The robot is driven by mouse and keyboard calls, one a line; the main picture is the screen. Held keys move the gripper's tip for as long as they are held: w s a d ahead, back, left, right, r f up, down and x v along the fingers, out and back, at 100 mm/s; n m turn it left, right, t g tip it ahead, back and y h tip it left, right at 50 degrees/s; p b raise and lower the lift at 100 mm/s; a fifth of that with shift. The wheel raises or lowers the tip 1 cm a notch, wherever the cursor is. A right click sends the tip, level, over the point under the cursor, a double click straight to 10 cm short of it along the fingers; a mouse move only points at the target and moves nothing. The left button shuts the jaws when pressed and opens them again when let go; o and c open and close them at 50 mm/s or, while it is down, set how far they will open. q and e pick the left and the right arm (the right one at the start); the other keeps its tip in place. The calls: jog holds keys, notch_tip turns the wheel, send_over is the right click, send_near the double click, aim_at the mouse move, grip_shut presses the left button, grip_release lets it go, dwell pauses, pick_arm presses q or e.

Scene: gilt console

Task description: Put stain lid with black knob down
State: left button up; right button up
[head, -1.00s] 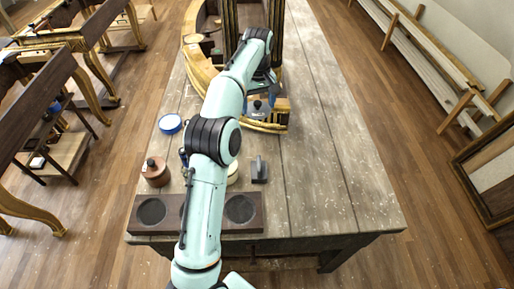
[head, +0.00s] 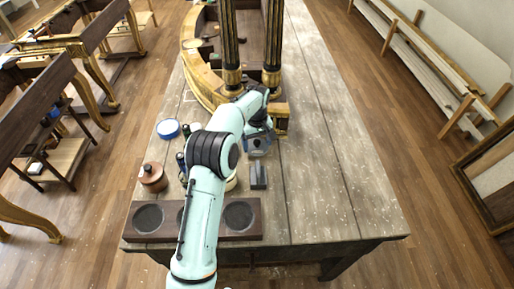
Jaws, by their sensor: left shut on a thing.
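My left arm reaches over the table, and my left gripper (head: 257,148) is low over the tabletop near its middle, in front of the gilt console's base. It is shut on what I take to be the stain lid with black knob; the gripper hides it, so neither its knob nor whether it touches the table can be made out. A reddish-brown pot (head: 153,179) with a dark knob on top stands at the left. A pale round rim (head: 231,182) shows partly behind my arm. My right gripper is not in view.
A dark wooden rack (head: 252,234) with round recesses lies along the front edge. A grey block (head: 258,175) lies just in front of my gripper. A blue-and-white round tin (head: 168,128) is at the left. The gilt console (head: 205,85) stands behind. The table's right side is clear.

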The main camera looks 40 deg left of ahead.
aim_at(257, 145)
pick_arm(q)
jog(key=f, duration=0.2)
jog(key=shift+s+f, duration=0.2)
jog(key=shift+f, duration=0.1)
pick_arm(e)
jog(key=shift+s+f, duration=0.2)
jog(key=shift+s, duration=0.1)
pick_arm(q)
jog(key=shift+w, duration=0.1)
jog(key=shift+f, duration=0.2)
jog(key=o, duration=0.8)
jog(key=shift+r, duration=0.15)
